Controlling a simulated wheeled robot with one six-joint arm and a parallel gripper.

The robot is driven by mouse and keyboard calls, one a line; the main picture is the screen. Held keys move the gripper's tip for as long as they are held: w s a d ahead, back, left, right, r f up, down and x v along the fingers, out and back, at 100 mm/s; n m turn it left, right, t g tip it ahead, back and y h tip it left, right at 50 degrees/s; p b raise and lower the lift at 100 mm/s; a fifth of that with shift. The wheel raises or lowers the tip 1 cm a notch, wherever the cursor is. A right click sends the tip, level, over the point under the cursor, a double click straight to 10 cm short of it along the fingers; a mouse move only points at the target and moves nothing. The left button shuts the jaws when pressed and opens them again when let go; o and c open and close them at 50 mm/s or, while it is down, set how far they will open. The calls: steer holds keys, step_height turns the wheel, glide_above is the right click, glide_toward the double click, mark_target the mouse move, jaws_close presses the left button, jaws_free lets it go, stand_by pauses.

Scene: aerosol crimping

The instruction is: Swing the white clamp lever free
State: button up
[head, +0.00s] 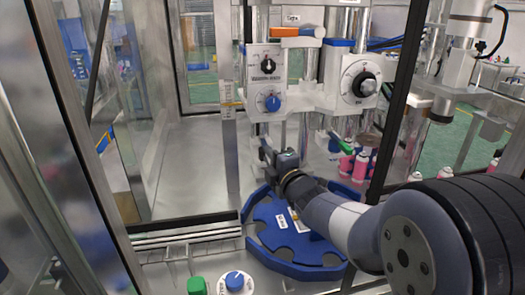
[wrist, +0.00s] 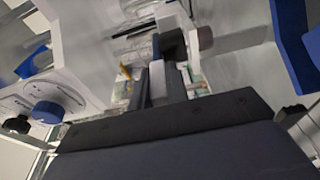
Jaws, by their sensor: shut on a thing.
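My gripper (head: 268,150) reaches in from the right, below the left control block of the crimping machine and above the blue star wheel. In the wrist view its dark fingers (wrist: 160,82) are shut on a narrow white piece (wrist: 157,80), which looks like the white clamp lever. In the head view the lever is hidden by my gripper or too small to make out. How the lever joins the machine cannot be seen.
The blue star wheel (head: 270,222) lies below my wrist. The control block has a blue knob (head: 272,103); a black dial knob (head: 364,85) is to its right. A green handle (head: 341,143) and pink cans (head: 360,166) stand right of my gripper. A metal post (head: 226,100) rises at left.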

steer(key=shift+f, duration=0.1)
steer(key=shift+s+a+b, duration=0.15)
steer(key=shift+a+b, duration=1.1)
steer(key=shift+a, duration=0.2)
steer(key=shift+w+a+b, duration=0.2)
steer(key=shift+a+b, duration=1.05)
steer(key=shift+b, duration=0.15)
steer(key=shift+a, duration=0.1)
